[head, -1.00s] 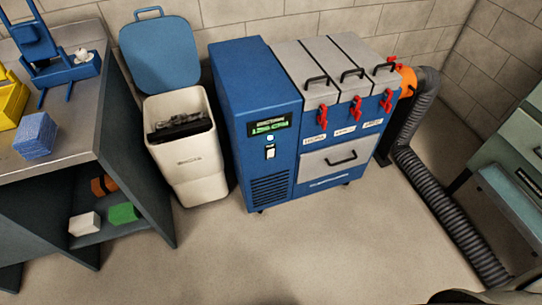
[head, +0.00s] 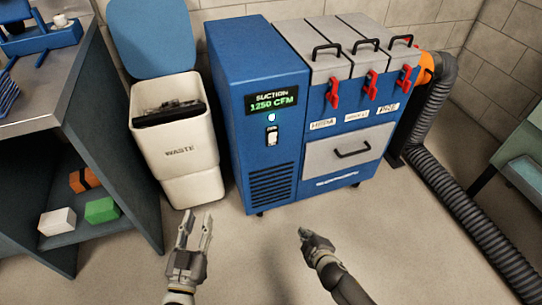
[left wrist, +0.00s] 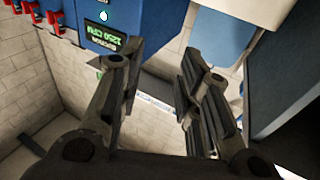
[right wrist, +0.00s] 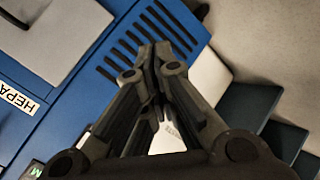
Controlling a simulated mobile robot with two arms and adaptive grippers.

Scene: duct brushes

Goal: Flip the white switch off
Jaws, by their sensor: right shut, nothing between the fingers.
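The white switch (head: 271,136) is on the front of the blue suction unit (head: 226,120), below a lit green display (head: 272,100) reading 1250 CFM and a small glowing light (head: 271,117). My left gripper (head: 196,217) is open and empty, low in front of the waste bin. In the left wrist view its fingers (left wrist: 160,75) are spread apart. My right gripper (head: 303,233) is shut and empty, below and right of the switch, apart from the unit. In the right wrist view its fingertips (right wrist: 155,50) meet in front of the unit's vent slots.
A white waste bin (head: 178,155) with its blue lid up stands left of the unit. A workbench (head: 85,110) with shelf blocks is at far left. A ribbed hose (head: 470,220) runs along the floor at right. Floor in front of the unit is clear.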

